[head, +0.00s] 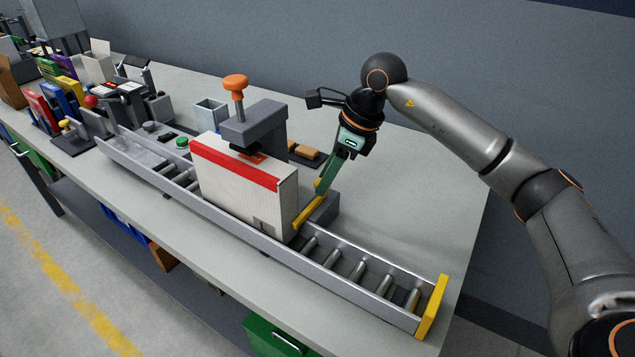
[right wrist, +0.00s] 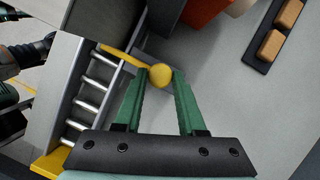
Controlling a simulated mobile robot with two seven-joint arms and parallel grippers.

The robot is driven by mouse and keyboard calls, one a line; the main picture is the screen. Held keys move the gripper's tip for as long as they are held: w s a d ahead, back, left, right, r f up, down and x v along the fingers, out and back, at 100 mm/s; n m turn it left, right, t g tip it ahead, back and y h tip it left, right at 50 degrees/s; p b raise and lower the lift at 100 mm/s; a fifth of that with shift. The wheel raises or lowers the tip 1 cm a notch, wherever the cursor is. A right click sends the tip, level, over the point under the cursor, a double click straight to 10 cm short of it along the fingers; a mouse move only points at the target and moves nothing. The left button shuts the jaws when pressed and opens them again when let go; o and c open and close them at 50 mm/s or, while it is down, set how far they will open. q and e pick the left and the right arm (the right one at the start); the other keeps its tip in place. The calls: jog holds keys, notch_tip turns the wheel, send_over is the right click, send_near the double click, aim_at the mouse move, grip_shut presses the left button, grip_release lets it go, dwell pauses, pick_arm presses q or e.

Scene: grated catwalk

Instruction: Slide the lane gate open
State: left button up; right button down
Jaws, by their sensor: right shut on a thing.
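The lane gate is a yellow bar (head: 310,211) across the roller lane (head: 365,272), right beside the white box with a red band (head: 243,188). In the right wrist view the yellow bar (right wrist: 122,55) reaches over the lane's side, with a round yellow knob (right wrist: 160,75) at its near end. My right gripper (head: 322,186) comes down from behind the lane, its green fingers (right wrist: 160,80) shut on the knob. In the head view the fingers partly hide the knob. My left gripper is not in view.
A grey press with an orange knob (head: 235,84) stands over the box. A yellow end stop (head: 432,306) closes the lane's right end. Tan blocks (head: 306,151) lie on a dark tray behind. The table (head: 420,205) right of the gate is clear.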

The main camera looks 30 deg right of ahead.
jog(key=shift+w+d+r+p, duration=0.1)
jog(key=shift+w+d, duration=0.25)
jog(key=shift+d, duration=0.2)
jog(key=shift+w+d+f+p, duration=0.1)
jog(key=shift+w+d, duration=0.2)
jog(key=shift+d, duration=0.3)
jog(key=shift+w+d+r+p, duration=0.1)
jog(key=shift+w+d, duration=0.25)
jog(key=shift+d, duration=0.2)
jog(key=c, duration=0.5)
grip_release()
jog(key=v, duration=1.2)
jog(key=shift+s+r+p, duration=0.15)
jog(key=shift+r+p, duration=0.05)
jog(key=shift+p, duration=0.15)
dwell(3.4)
